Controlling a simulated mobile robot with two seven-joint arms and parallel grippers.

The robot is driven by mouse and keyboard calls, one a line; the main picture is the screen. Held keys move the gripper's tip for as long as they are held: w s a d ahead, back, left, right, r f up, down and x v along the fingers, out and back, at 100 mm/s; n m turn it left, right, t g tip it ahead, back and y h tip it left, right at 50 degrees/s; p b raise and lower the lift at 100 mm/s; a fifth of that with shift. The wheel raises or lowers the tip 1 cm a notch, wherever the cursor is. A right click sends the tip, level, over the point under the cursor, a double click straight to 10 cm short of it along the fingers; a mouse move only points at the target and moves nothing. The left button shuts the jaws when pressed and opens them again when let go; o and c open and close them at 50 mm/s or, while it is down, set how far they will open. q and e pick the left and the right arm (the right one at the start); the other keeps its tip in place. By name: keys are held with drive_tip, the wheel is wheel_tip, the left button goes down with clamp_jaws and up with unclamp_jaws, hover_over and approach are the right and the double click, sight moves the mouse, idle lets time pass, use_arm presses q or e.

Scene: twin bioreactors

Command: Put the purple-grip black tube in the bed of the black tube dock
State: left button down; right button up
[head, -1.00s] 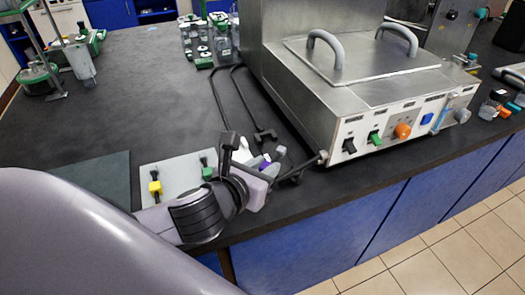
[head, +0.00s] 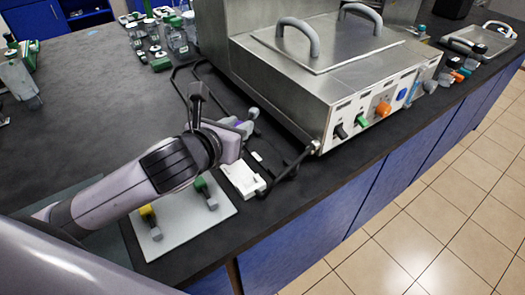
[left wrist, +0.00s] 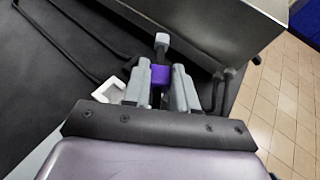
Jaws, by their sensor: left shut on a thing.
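My left gripper (head: 240,130) is shut on the purple-grip black tube, above the counter in front of the steel machine. In the left wrist view the purple grip (left wrist: 160,75) sits between the two grey fingers, with a grey end (left wrist: 162,39) beyond it. Most of the tube is hidden by the fingers and gripper body. A small white block with dark parts (head: 242,179), perhaps the black tube dock, lies on the counter below and right of the gripper. A white bracket-like piece (left wrist: 113,86) shows left of the fingers in the wrist view. My right gripper is not in view.
A pale plate (head: 178,232) holds a yellow-grip piece (head: 150,221) and a green-grip piece (head: 205,192). The steel machine (head: 345,90) stands right of the gripper, with black bent rods (head: 182,85) beside it. Bottles (head: 160,45) stand behind. The left counter is mostly clear.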

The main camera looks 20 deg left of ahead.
use_arm(q)
wheel_tip(320, 180, up, 9)
drive_tip(key=m+h, duration=0.2)
hover_over(261, 157)
wheel_tip(261, 157, down, 20)
drive_tip(key=shift+r+b, duration=0.1)
drive_tip(key=shift+b, duration=0.95)
drive_tip(key=c, duration=0.9)
unclamp_jaws()
drive_tip(key=shift+f, duration=0.2)
drive_tip(key=shift+r, duration=0.2)
drive_tip(key=v, duration=1.2)
drive_tip(key=shift+w+r+p, duration=0.1)
drive_tip(key=shift+r+p, duration=0.05)
drive_tip(key=shift+p, duration=0.15)
